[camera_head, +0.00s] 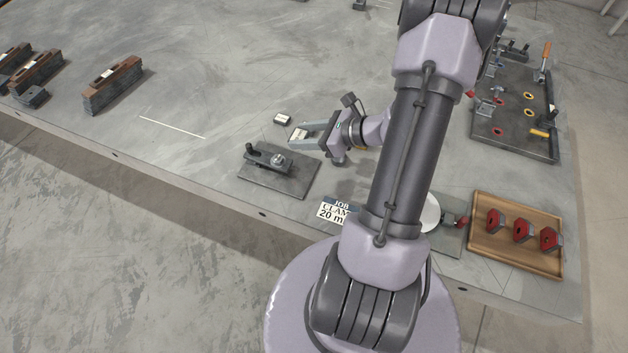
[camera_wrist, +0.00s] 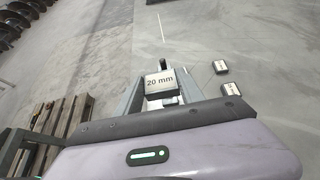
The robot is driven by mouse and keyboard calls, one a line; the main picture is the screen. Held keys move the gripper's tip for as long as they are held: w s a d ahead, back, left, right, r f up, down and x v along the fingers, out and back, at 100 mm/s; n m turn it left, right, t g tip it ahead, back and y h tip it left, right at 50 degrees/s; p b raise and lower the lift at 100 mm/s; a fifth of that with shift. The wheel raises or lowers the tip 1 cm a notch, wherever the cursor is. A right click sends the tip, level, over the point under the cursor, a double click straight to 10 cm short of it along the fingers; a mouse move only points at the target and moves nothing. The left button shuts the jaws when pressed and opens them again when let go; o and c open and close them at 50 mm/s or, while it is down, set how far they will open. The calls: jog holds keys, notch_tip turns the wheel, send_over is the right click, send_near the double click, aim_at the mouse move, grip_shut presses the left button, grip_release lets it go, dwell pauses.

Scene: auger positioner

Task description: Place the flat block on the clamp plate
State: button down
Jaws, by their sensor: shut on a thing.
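The flat block (camera_wrist: 161,83), a small grey piece labelled "20 mm", sits between the two fingers of my gripper (camera_wrist: 162,90) in the wrist view. In the head view my gripper (camera_head: 302,138) points left, shut on the block (camera_head: 298,134). A dark plate with a clamp on it, apparently the clamp plate (camera_head: 292,188), lies on the table just below and left of my gripper. The gap between block and table is hard to judge.
Another small block (camera_head: 283,118) lies just beyond my gripper; the wrist view shows two blocks (camera_wrist: 220,66) to the right. A job card (camera_head: 337,210) reads "20 m", partly hidden by my arm. A wooden tray (camera_head: 490,256) holds red parts. The table's left middle is clear.

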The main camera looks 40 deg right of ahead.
jog(key=b, duration=0.4)
send_over(305, 176)
notch_tip(305, 176, down, 12)
jog(key=shift+a, duration=0.1)
jog(key=shift+f+b, duration=0.65)
jog(key=shift+f, duration=1.65)
jog(key=shift+f, duration=0.2)
jog(key=c, duration=0.7)
grip_release()
jog(key=shift+r, duration=0.1)
